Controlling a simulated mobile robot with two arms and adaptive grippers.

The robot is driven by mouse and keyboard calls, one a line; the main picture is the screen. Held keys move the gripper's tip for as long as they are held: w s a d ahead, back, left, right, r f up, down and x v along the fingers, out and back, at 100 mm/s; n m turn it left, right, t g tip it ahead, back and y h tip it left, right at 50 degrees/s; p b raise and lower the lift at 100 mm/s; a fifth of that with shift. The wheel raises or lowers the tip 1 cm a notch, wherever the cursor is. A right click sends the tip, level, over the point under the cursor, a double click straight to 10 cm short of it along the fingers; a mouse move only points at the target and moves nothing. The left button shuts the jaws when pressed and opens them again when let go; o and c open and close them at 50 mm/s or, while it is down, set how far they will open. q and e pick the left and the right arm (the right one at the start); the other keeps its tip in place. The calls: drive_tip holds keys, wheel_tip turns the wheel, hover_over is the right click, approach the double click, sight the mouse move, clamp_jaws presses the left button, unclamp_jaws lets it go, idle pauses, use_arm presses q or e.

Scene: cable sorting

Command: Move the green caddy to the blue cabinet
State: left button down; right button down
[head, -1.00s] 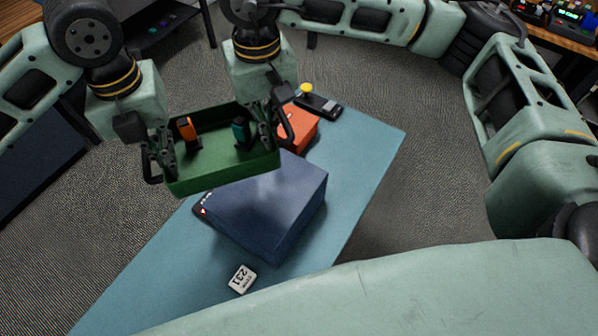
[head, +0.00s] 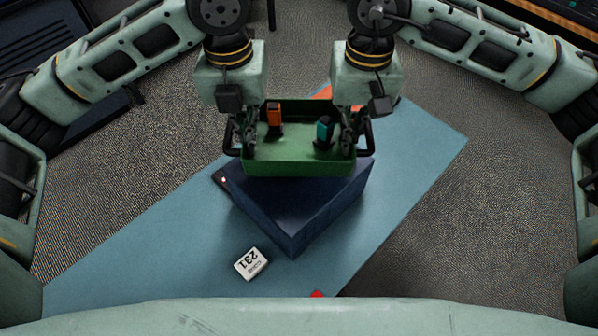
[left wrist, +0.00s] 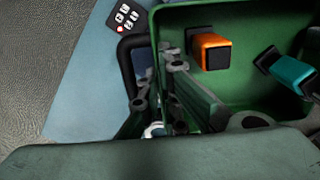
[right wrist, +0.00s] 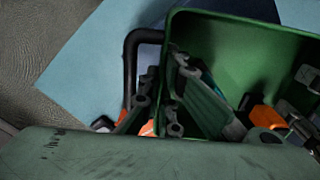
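The green caddy (head: 290,160) is an open tray with black side handles. It holds an orange-and-black item (head: 274,116) and a teal-and-black item (head: 324,130). My left gripper (head: 243,135) is shut on its left side, and my right gripper (head: 350,137) on its right side. In the left wrist view (left wrist: 175,95) and right wrist view (right wrist: 165,95), the fingers straddle the side walls by the handles. The caddy looks level and overlaps the far part of a dark blue box (head: 297,217); I cannot tell whether they touch. A dark blue cabinet-like unit (head: 40,40) stands at far left.
The blue box stands on a light blue tabletop or mat (head: 130,240). A red-orange object (head: 325,93) is mostly hidden behind my right arm. Grey carpet (head: 430,240) surrounds the mat.

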use_arm(q)
drive_tip(key=shift+f, duration=0.45)
use_arm(e)
drive_tip(key=shift+f, duration=0.4)
use_arm(q)
drive_tip(key=shift+f, duration=0.1)
use_arm(e)
drive_tip(key=shift+f, duration=0.1)
